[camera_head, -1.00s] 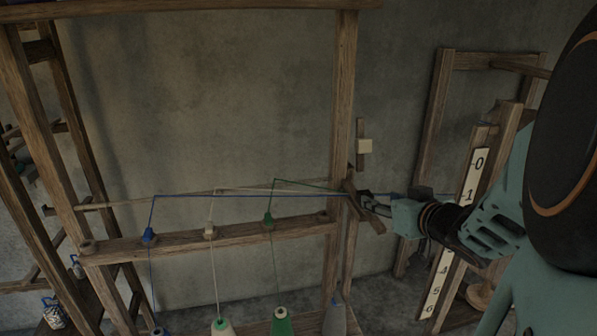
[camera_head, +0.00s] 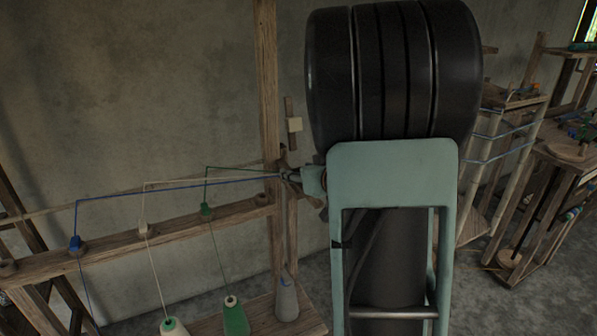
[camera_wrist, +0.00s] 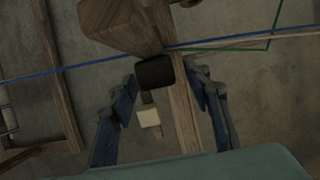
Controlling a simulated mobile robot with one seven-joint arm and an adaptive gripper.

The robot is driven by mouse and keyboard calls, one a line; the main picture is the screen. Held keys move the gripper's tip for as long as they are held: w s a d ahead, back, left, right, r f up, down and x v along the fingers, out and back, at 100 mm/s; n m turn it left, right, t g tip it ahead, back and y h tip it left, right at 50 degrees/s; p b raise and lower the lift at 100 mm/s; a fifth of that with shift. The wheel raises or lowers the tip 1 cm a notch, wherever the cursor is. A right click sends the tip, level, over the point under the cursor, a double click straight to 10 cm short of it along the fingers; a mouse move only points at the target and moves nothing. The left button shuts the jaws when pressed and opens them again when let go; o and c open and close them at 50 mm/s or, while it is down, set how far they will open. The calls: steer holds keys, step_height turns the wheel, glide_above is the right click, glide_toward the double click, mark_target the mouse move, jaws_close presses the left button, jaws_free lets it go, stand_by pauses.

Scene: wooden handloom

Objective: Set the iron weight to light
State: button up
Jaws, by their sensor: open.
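My gripper (camera_wrist: 161,78) is open in the wrist view. A dark block (camera_wrist: 154,73) on a wooden piece (camera_wrist: 122,22) shows between its fingertips; I cannot tell whether they touch it. In the head view my gripper (camera_head: 293,177) is at the right-hand post of the thread frame, partly hidden by my arm. I cannot identify the iron weight with certainty. A grey cone (camera_head: 286,300) stands on the low bench below the post. No light setting mark is readable.
Blue thread (camera_head: 150,194) and green thread (camera_head: 235,168) run to the post (camera_head: 267,100) by my gripper. A wooden frame with threads (camera_head: 508,130) stands right. My arm covers the centre right.

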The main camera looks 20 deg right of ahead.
steer(key=shift+c, duration=0.4)
jaws_close()
steer(key=w+p, duration=0.1)
steer(key=w, duration=0.8)
steer(key=shift+a+p, duration=0.1)
steer(key=shift+p, duration=0.3)
steer(key=shift+w+r, duration=0.1)
steer(key=shift+r, duration=0.1)
steer(key=shift+c, duration=1.5)
jaws_free()
steer(key=o, duration=0.4)
steer(key=shift+w+f, duration=0.15)
